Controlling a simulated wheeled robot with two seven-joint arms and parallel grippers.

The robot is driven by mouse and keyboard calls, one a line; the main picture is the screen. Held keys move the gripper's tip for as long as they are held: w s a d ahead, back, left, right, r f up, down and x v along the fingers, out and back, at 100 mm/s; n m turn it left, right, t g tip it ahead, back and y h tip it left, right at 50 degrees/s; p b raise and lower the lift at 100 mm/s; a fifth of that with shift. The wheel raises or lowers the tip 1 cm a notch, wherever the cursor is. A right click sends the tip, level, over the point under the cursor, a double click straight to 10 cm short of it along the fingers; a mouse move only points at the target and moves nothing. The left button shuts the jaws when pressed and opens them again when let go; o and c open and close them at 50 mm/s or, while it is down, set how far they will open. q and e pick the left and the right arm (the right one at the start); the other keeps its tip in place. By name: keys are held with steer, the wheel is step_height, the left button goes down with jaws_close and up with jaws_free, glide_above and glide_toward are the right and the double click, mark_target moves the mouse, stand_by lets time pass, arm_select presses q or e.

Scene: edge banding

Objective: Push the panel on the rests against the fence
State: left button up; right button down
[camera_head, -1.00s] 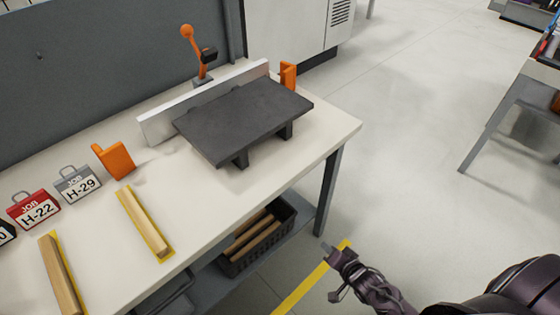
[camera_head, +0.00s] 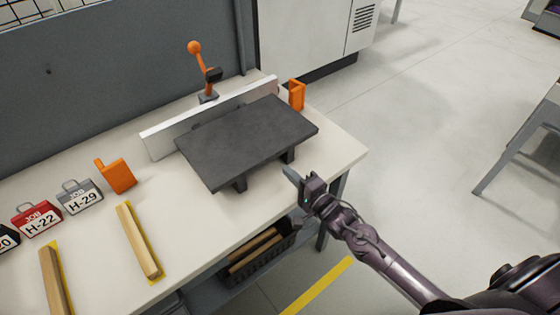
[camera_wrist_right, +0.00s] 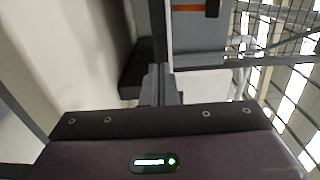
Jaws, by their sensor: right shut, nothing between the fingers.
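The dark grey panel (camera_head: 245,140) lies flat on dark rests (camera_head: 240,184), raised above the bench top. The pale fence (camera_head: 165,138) stands upright along the panel's far side. The panel's far edge is close in front of it, and I cannot tell how wide any gap is. My right gripper (camera_head: 291,175) is shut and empty, just off the panel's near right side and close to the bench's front edge, apart from the panel. Its fingers also show in the right wrist view (camera_wrist_right: 161,88). My left gripper is not in view.
An orange-knobbed clamp (camera_head: 203,70) stands behind the fence. Orange blocks stand at the right (camera_head: 297,95) and left (camera_head: 117,175). Wooden strips (camera_head: 138,240) and job tags (camera_head: 78,197) lie left. A crate (camera_head: 262,255) sits below the bench.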

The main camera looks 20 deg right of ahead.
mark_target(273, 158)
steer(key=x, duration=0.4)
steer(key=shift+s+r+p, duration=0.1)
steer(key=shift+r+p, duration=0.05)
steer(key=shift+p, duration=0.25)
steer(key=shift+w+a, duration=0.2)
steer(key=shift+w, duration=0.25)
